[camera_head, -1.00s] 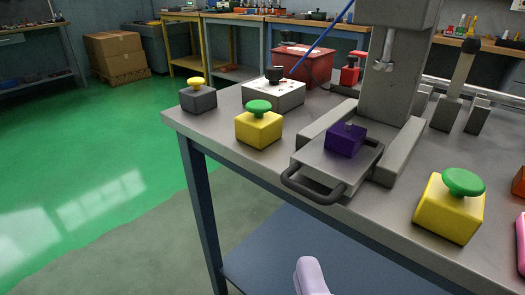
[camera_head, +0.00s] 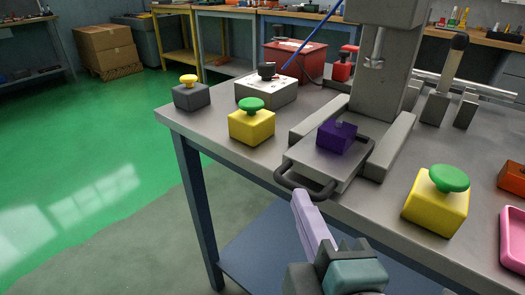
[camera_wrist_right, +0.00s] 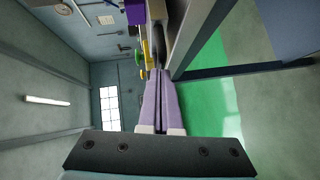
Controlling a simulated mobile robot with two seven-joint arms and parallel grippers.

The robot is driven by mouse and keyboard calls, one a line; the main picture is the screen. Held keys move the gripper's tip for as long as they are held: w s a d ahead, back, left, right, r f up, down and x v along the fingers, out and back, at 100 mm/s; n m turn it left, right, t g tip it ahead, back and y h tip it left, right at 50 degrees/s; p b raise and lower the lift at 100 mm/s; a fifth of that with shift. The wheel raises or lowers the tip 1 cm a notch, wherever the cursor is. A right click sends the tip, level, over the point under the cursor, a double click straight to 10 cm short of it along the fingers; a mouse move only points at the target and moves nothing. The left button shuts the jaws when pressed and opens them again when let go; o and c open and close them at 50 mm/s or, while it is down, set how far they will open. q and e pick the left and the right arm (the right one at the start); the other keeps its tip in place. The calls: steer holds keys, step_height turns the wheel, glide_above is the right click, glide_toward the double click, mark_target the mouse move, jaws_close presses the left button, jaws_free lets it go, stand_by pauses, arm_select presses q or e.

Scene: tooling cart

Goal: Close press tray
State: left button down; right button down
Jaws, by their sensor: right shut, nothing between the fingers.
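The press tray (camera_head: 318,162) is a flat grey plate between two grey rails, standing out toward the front edge of the cart top. A purple block (camera_head: 337,136) sits on it. Its dark, rounded handle (camera_head: 310,192) overhangs the front edge. My right gripper (camera_head: 301,202) has lilac fingers and is shut and empty, with its tips close to the handle's left side; I cannot tell whether they touch. In the right wrist view, the shut fingers (camera_wrist_right: 159,78) point toward the handle (camera_wrist_right: 157,38), and the purple block (camera_wrist_right: 136,12) shows above. My left gripper is not in view.
The grey press column (camera_head: 377,85) stands behind the tray. Yellow boxes with green buttons stand left (camera_head: 251,125) and right (camera_head: 436,205) of the tray. A white control box (camera_head: 265,92) and a pink tray (camera_head: 512,240) are on the top. A blue lower shelf (camera_head: 270,235) lies below.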

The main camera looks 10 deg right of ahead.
mark_target(336, 173)
steer(key=w+d, duration=0.1)
steer(key=d, duration=0.1)
steer(key=w+d, duration=0.4)
steer(key=shift+d+b, duration=0.2)
steer(key=shift+b, duration=0.15)
steer(key=shift+d, duration=0.1)
steer(key=shift+r, duration=0.1)
